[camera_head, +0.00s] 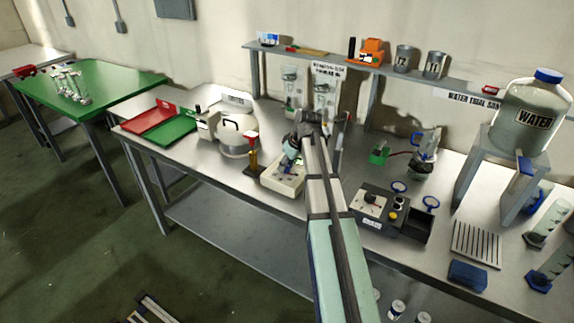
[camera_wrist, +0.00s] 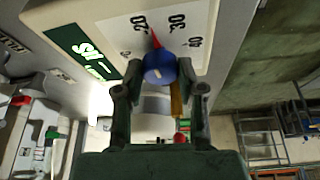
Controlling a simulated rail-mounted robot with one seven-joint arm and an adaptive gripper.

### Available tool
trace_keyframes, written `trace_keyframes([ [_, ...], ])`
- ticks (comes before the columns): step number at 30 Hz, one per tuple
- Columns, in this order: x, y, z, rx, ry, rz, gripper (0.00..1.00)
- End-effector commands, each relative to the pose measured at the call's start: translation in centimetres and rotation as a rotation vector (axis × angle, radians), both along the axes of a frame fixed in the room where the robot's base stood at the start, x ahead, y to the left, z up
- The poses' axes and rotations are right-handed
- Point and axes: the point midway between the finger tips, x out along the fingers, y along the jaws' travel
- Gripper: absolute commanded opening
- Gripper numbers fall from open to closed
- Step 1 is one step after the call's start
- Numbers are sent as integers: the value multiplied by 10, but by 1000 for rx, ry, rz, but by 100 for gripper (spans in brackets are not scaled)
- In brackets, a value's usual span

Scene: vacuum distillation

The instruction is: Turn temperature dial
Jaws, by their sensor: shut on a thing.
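The temperature dial (camera_wrist: 160,67) is a blue round knob with a red pointer (camera_wrist: 155,40) on a white scale plate. The pointer lies between the marks 20 and 30, nearer 20. My gripper (camera_wrist: 162,88) has a finger on each side of the dial and is shut on it. In the head view my gripper (camera_head: 291,160) reaches down over the cream heating device (camera_head: 284,181) on the steel bench. The device has a green lit display (camera_wrist: 85,52); its digits are hard to read. My arm and gripper largely hide the dial in the head view.
A brown cylinder on a stand (camera_head: 253,163) is close to the device's left. A dark control box (camera_head: 377,211) is to its right. A white round vessel (camera_head: 236,138) stands behind left. The wall shelf (camera_head: 300,57) runs above the bench.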

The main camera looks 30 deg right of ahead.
Motion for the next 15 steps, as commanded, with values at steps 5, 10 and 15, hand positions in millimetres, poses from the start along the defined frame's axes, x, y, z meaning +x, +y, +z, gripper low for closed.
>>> trace_keyframes([
  [5, -2, 3, -2, 0, 2, -157, 4],
  [10, -2, 4, -1, 0, 2, -308, 4],
  [15, -2, 5, -1, 0, 2, -440, 4],
])
